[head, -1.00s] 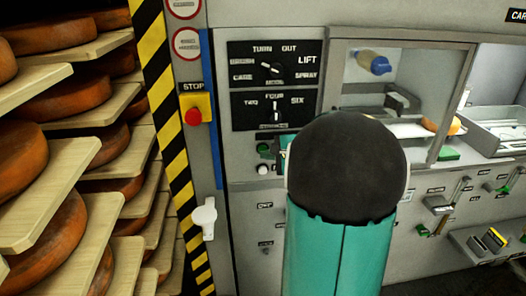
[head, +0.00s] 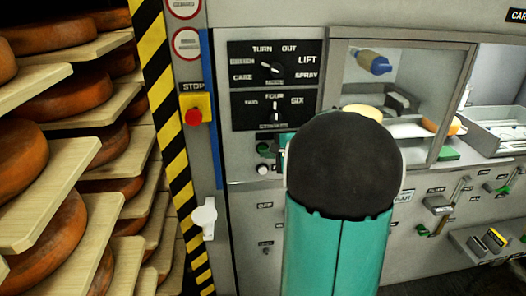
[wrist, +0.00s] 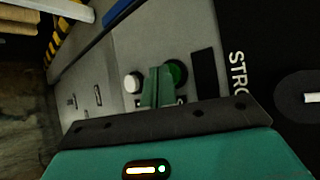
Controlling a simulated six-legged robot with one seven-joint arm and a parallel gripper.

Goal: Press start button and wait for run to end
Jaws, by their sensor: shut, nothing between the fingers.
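The green start button (head: 263,149) sits on the grey machine panel, above a white button (head: 263,169). In the wrist view the green button (wrist: 177,72) shows just right of my fingertips, and the white button (wrist: 133,82) is to their left. My gripper (wrist: 159,84) is shut and empty, its green fingers pointing at the panel by the green button. I cannot tell whether the fingertips touch it. In the head view my arm hides most of the gripper. A pale yellow cheese wheel (head: 362,112) shows behind the machine's window, partly hidden by my arm.
A red stop button (head: 194,116) on a yellow box is up and left of the start button. Two dial panels (head: 273,65) are above. Shelves of orange cheese wheels (head: 65,95) stand at the left, beyond a striped post (head: 163,90). Levers (head: 440,202) are at right.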

